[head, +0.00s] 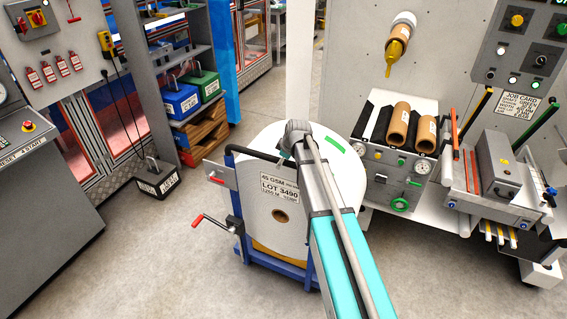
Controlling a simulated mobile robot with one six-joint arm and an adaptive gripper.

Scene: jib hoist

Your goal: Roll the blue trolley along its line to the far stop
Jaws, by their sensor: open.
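The blue trolley (234,205) stands on the grey floor in the middle of the head view. It carries a large white roll (262,190) labelled LOT 3490. A black push handle (250,151) sticks out at its upper left, and a red crank (210,222) at its lower left. My arm reaches up from the bottom across the roll's right side, its visible end close to the black handle. I cannot make out the trolley's line or the far stop.
A machine with brown rolls (400,127) and a control panel (520,50) stands close on the right. A grey cabinet (45,190) is at left. A black weight block (158,180) sits on the floor by the shelves. Floor is clear left and in front of the trolley.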

